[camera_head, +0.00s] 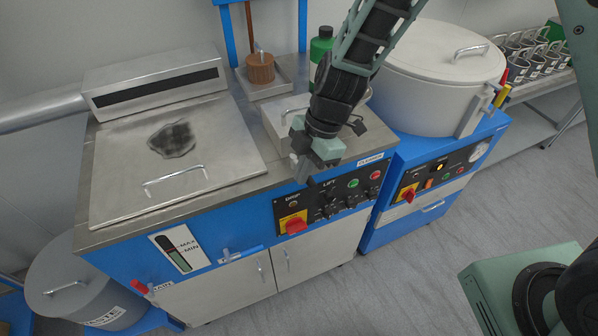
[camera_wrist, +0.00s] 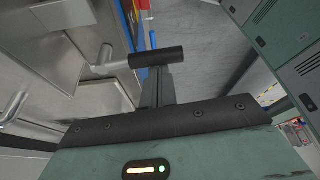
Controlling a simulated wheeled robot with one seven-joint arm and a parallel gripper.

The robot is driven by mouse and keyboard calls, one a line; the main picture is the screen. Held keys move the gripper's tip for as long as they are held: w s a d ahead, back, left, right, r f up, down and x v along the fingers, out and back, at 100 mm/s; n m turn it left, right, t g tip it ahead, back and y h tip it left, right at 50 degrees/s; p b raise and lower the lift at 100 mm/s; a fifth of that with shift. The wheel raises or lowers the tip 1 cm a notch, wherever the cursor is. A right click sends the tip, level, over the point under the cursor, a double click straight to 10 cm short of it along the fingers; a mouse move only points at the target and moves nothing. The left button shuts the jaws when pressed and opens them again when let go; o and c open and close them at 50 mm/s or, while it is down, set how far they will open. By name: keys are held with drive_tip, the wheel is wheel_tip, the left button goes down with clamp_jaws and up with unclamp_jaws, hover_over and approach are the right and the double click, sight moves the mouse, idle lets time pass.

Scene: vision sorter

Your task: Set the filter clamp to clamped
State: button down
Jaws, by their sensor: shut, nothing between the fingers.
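My gripper (camera_head: 303,172) points down at the front edge of the steel worktop in the head view, above the control panel. Its fingers are together with nothing between them; they also show in the wrist view (camera_wrist: 156,88). Just beyond the fingertips in the wrist view is a lever with a metal shank and a black cylindrical grip (camera_wrist: 157,57), which looks like the filter clamp's handle. The grip lies across the fingertips; I cannot tell whether they touch. In the head view my gripper hides most of this area, so I cannot read the clamp's position.
A steel box (camera_head: 273,121) with a handle stands behind my gripper. A lidded steel tank (camera_head: 115,190) is to the left and a grey drum (camera_head: 436,85) to the right. A green bottle (camera_head: 321,46) stands behind my arm. The floor (camera_head: 420,270) in front is clear.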

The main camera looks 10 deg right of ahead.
drive_tip(key=shift+w+d+f+n+g+b, duration=0.2)
drive_tip(key=shift+w+d+n+g+b, duration=0.1)
drive_tip(key=shift+d+n+b, duration=0.35)
drive_tip(key=shift+w+d+r+n+g+h+p, duration=0.1)
drive_tip(key=shift+w+d+n+g+h+p, duration=0.35)
drive_tip(key=shift+w+n, duration=1.05)
drive_tip(key=shift+w+d+r+n+g+h+p, duration=0.15)
drive_tip(key=shift+w+d+n+h+p, duration=0.45)
drive_tip(key=shift+n, duration=1.6)
drive_tip(key=shift+w+d+f+n+g+h+p, duration=0.1)
drive_tip(key=shift+w+d+n+g+h+p, duration=0.4)
drive_tip(key=shift+w+d+n, duration=1)
drive_tip(key=shift+s+a+n, duration=0.25)
drive_tip(key=shift+a+n, duration=0.1)
drive_tip(key=shift+a, duration=0.15)
